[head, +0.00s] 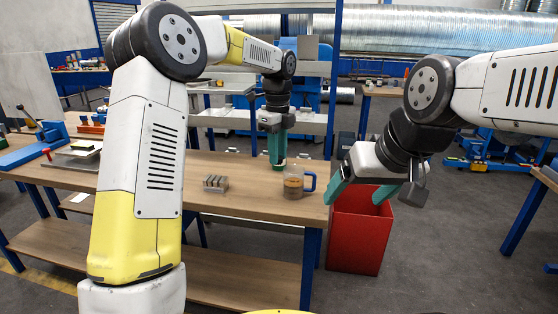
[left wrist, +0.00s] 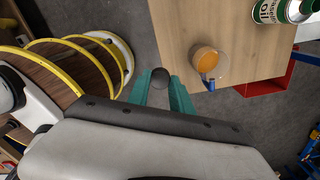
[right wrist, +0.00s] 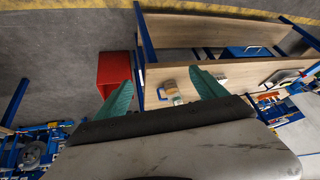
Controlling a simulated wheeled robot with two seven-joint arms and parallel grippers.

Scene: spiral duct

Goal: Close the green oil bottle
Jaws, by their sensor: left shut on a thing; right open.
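The green oil bottle (left wrist: 268,11) shows in the top right corner of the left wrist view, cut by the frame edge, with a green and white label and a pale metallic end. I cannot make it out in the head view. My left gripper (head: 278,162) is over the table, shut on a small dark round piece (left wrist: 160,78) that looks like a cap. It is apart from the bottle. My right gripper (head: 360,194) is open and empty off the table's right end, above the red bin.
A clear mug (head: 294,183) with brown-orange liquid and a blue handle stands on the wooden table (head: 245,203) beside my left gripper. A slotted block (head: 215,184) is to its left. A red bin (head: 358,240) stands on the floor at the table's right end.

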